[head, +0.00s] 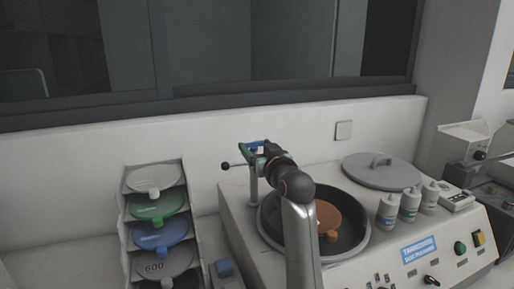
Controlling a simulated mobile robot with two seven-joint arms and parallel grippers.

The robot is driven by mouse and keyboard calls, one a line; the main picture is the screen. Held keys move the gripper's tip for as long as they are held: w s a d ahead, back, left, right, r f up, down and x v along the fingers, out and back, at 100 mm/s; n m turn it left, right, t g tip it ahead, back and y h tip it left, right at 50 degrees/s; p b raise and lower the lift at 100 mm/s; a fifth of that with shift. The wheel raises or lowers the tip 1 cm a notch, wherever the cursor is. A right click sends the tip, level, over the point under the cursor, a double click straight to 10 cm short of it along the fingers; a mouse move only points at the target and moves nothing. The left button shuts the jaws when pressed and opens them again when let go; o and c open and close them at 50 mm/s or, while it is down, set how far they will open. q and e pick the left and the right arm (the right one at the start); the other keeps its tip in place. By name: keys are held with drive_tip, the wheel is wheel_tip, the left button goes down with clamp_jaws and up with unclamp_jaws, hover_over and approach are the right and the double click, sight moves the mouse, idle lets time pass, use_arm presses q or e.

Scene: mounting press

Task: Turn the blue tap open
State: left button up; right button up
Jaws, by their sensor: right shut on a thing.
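The blue tap (257,149) is at the top of a grey upright pipe (253,188) at the back left of the grinding machine. Only a small blue part of it shows. My right gripper (254,152) is at the tap and shut on it, and its dark wrist and fingers hide much of the tap. How far the tap is turned cannot be told. No running water can be made out. My left gripper is not in view.
A thin rod with a black knob (226,166) sticks out left of the pipe. An orange disc (326,215) lies in the round basin under my right arm. White bottles (387,211) and a grey lid (381,172) are right; a disc rack (125,228) is left.

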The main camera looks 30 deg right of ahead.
drive_tip(key=shift+c, duration=0.7)
